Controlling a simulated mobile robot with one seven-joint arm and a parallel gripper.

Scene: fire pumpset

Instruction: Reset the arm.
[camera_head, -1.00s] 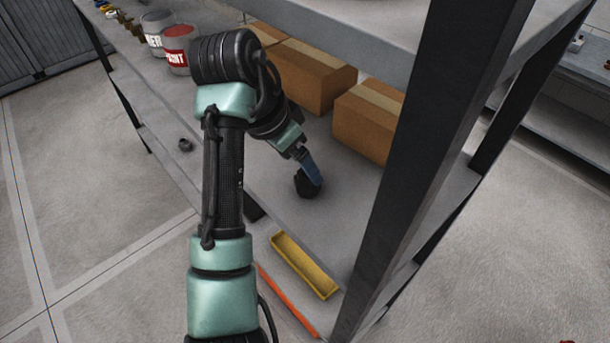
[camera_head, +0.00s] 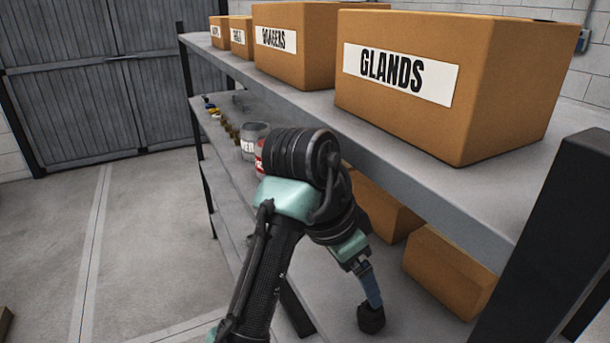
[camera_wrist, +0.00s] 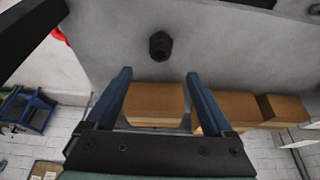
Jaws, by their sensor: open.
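My arm reaches over the middle shelf of a grey rack in the head view. My gripper (camera_head: 373,300) points down there, with its blue fingers just above a black fitting (camera_head: 371,319). In the wrist view my gripper (camera_wrist: 158,73) is open, its two blue fingers wide apart with nothing between them. The black hex-shaped fitting (camera_wrist: 160,45) sits on the grey shelf surface beyond the fingertips, apart from both fingers.
The upper shelf (camera_head: 310,100) carries labelled cardboard boxes, with the GLANDS box (camera_head: 440,80) nearest. Cardboard boxes (camera_head: 450,270) and paint cans (camera_head: 253,140) stand on the middle shelf. A black rack post (camera_head: 560,240) rises at right. Open floor (camera_head: 130,240) lies left.

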